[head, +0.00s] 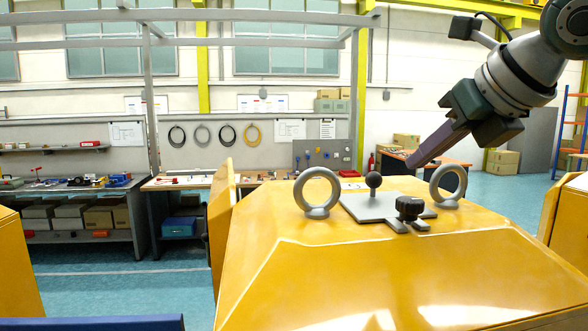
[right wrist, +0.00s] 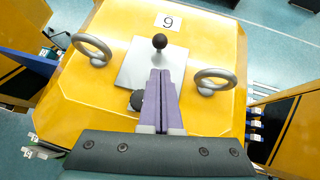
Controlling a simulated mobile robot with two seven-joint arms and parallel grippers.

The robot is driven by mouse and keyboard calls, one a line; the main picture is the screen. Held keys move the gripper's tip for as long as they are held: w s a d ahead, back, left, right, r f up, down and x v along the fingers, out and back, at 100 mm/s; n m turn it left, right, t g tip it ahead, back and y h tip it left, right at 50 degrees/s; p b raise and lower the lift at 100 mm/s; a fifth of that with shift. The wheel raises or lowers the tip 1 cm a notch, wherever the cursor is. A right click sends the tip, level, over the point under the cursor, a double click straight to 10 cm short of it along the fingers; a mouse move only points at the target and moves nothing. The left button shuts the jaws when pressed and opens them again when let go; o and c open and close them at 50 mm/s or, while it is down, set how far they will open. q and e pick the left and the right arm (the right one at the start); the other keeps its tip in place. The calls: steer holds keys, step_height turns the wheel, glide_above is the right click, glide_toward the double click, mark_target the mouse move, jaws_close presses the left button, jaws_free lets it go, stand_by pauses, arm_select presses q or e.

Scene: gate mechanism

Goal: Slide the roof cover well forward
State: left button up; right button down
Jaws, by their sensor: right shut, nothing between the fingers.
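The roof cover (head: 372,206) is a flat light-grey plate on top of the yellow housing (head: 330,265). It carries a dark ball knob (head: 373,181) on a short stem. A black star-shaped knob (head: 408,208) sits at its near right edge. My right gripper (head: 414,161) is shut and empty, above and to the right of the plate. In the right wrist view, the shut fingers (right wrist: 160,75) overlap the plate (right wrist: 135,68) in the picture, with their tips just below the ball knob (right wrist: 160,41). Contact with the knob cannot be told. My left gripper is out of view.
Two grey lifting rings, left (head: 317,191) and right (head: 448,185), stand on the housing on either side of the plate. A raised yellow panel (head: 221,215) stands at the left. Workbenches (head: 80,200) line the back wall. The floor between is clear.

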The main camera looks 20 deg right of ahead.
steer(key=p, duration=0.4)
glide_above(391, 204)
steer(key=s, duration=0.1)
step_height(391, 204, down, 4)
steer(key=shift+a, duration=0.15)
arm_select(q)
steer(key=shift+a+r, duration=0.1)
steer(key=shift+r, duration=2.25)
arm_select(e)
steer(key=shift+w+f, duration=0.4)
steer(key=shift+f, duration=0.1)
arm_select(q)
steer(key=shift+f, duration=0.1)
